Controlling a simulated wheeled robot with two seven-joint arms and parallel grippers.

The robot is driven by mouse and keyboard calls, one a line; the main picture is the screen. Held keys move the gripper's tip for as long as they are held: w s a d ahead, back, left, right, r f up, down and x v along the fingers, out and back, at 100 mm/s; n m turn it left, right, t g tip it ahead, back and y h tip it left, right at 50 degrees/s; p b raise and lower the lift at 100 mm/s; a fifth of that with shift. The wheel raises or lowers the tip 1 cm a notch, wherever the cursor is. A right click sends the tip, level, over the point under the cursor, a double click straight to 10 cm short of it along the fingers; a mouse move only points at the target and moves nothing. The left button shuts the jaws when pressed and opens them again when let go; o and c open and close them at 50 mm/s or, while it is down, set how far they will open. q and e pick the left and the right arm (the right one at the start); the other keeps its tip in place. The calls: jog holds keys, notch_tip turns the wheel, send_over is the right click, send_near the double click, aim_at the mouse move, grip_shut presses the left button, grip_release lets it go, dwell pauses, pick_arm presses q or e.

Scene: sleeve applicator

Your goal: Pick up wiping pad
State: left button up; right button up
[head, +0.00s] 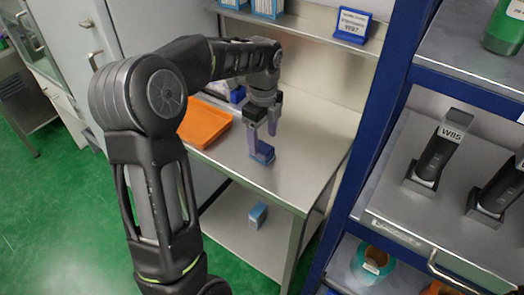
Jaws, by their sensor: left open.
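A small blue block (264,154), which appears to be the wiping pad, sits on the steel table (310,165) near its front edge. My left gripper (262,142) points down just above and around the block, with its two purple-grey fingers apart. The nearer finger covers part of the block's left side. I cannot tell whether either finger touches it. My right gripper is not in view.
An orange tray (204,123) lies on the table left of my gripper. A blue sign (352,25) and blue-white boxes (267,8) stand on the upper shelf. A blue-posted rack (375,130) with labelled black devices stands at right. A light blue box (258,215) lies on the lower shelf.

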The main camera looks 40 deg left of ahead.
aim_at(262, 146)
pick_arm(q)
jog(key=shift+s+f+p, duration=0.1)
jog(key=shift+f+p, duration=0.45)
jog(key=shift+f, duration=1.85)
jog(key=shift+c, duration=0.2)
jog(key=c, duration=1.4)
jog(key=shift+r, duration=0.15)
notch_tip(262, 146, up, 10)
jog(key=shift+f+b, duration=0.1)
jog(key=shift+b, duration=0.6)
jog(key=o, duration=0.7)
jog(key=c, duration=0.5)
